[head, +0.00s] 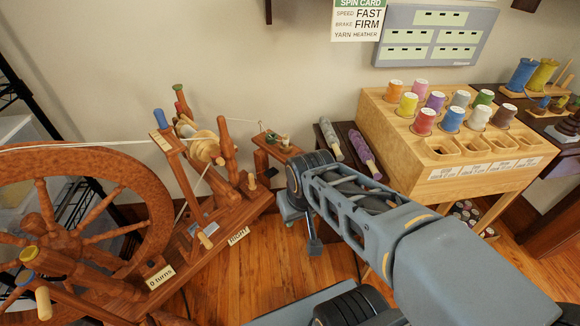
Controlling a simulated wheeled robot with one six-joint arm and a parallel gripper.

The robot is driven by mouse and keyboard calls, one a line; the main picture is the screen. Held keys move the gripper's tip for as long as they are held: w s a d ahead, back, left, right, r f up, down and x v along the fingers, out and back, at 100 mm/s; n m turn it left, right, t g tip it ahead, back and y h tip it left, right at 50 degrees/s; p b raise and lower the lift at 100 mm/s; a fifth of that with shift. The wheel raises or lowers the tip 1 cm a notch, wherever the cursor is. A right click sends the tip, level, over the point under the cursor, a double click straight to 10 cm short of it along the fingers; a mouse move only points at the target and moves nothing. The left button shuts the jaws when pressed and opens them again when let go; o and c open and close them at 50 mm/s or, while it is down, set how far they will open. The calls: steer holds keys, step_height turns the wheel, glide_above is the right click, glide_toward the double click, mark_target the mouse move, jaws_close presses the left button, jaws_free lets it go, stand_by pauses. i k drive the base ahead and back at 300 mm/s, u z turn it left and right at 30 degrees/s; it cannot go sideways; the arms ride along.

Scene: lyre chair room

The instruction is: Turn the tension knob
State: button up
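A wooden spinning wheel stands at the left in the head view, with a large drive wheel (150,180) and a sloping bench (225,228). A pale peg-like knob (206,241) sticks out from the front of the bench, near a small label (238,236) that seems to read "TIGHT". Another pale knob (252,181) is on the upright to the right. I cannot tell for sure which is the tension knob. My gripper (305,228) points down to the right of the bench, apart from both knobs. My arm partly hides it, and its opening is unclear.
A "0 turns" sign (160,276) sits by the wheel. A spin card (358,20) reads fast, firm, heather. A wooden spool rack (400,135) stands at the right. A small wooden stand (272,152) is behind my gripper. Wood floor (250,280) is open below.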

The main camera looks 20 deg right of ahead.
mark_target(252, 186)
steer(key=z, duration=0.4)
steer(key=k, duration=1.2)
steer(key=u, duration=1.3)
steer(key=i, duration=1)
